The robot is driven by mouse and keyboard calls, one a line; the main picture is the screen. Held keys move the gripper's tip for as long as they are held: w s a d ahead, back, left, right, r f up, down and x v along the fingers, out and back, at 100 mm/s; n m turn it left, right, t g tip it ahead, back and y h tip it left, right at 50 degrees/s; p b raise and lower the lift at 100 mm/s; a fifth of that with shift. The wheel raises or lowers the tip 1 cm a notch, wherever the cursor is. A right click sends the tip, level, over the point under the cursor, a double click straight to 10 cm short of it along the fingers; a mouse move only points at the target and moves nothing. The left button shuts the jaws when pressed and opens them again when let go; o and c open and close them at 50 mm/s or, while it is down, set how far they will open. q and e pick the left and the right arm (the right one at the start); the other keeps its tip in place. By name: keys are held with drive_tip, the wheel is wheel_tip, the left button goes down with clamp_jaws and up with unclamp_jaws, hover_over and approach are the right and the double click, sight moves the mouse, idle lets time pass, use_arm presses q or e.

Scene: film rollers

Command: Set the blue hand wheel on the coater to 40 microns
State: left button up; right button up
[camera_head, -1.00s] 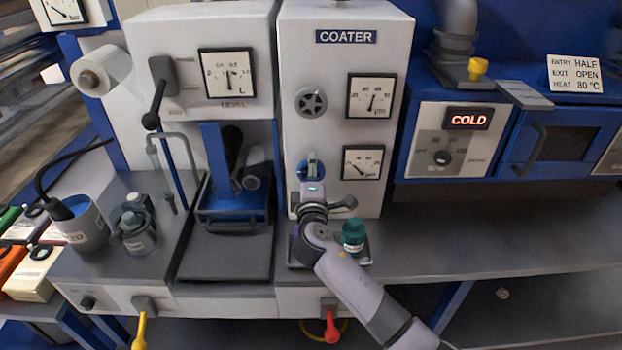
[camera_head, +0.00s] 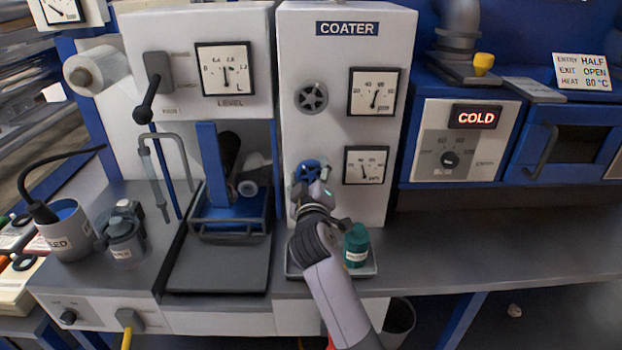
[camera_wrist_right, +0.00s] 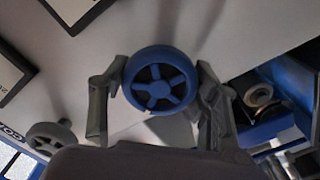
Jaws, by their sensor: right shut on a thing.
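The blue hand wheel (camera_head: 305,169) is on the lower front of the white coater (camera_head: 337,55). It also shows in the right wrist view, face on with several spokes (camera_wrist_right: 160,92). My right gripper (camera_head: 313,183) is shut on the wheel, one finger on each side of its rim. The gripper hides part of the wheel in the head view. The lower gauge (camera_head: 366,166), right of the wheel, has its needle tilted slightly left of upright; its small figures are hard to read. The upper gauge (camera_head: 375,91) has its needle leaning right. My left gripper is not in view.
A grey wheel (camera_head: 311,97) sits above the blue one and shows at lower left in the wrist view. A teal bottle (camera_head: 356,246) stands on a small tray (camera_head: 368,270), close beside my right arm. The grey bench to the right (camera_head: 480,240) is clear.

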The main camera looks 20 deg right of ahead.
drive_tip(key=shift+f+m, duration=0.1)
drive_tip(key=shift+m, duration=0.2)
drive_tip(key=o, duration=1.1)
drive_tip(key=shift+o, duration=0.2)
drive_tip(key=shift+s+a, duration=0.1)
drive_tip(key=shift+s, duration=0.25)
drive_tip(key=v, duration=0.7)
